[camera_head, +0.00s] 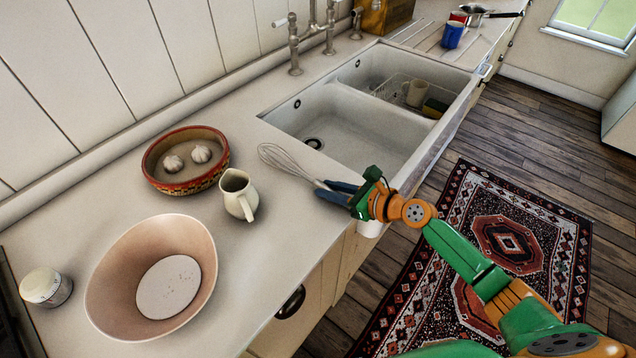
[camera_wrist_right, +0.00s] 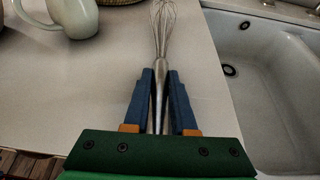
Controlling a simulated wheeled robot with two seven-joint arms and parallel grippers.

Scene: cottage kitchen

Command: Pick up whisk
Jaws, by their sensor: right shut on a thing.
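The whisk (camera_head: 285,161) has a wire head and a metal handle. It is over the counter just in front of the sink, with its wire head pointing away from my arm. My right gripper (camera_head: 335,190) is shut on the whisk's handle. In the right wrist view the handle (camera_wrist_right: 159,82) runs between the two blue fingers of the gripper (camera_wrist_right: 160,85), and the wire head extends beyond them. I cannot tell whether the whisk touches the counter. My left gripper is not in view.
A cream jug (camera_head: 237,195) stands left of the whisk. A patterned bowl (camera_head: 185,183) with two garlic bulbs and a large pink bowl (camera_head: 120,270) are further left, near a small jar (camera_head: 46,288). The double sink (camera_head: 350,140) lies just beyond the whisk.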

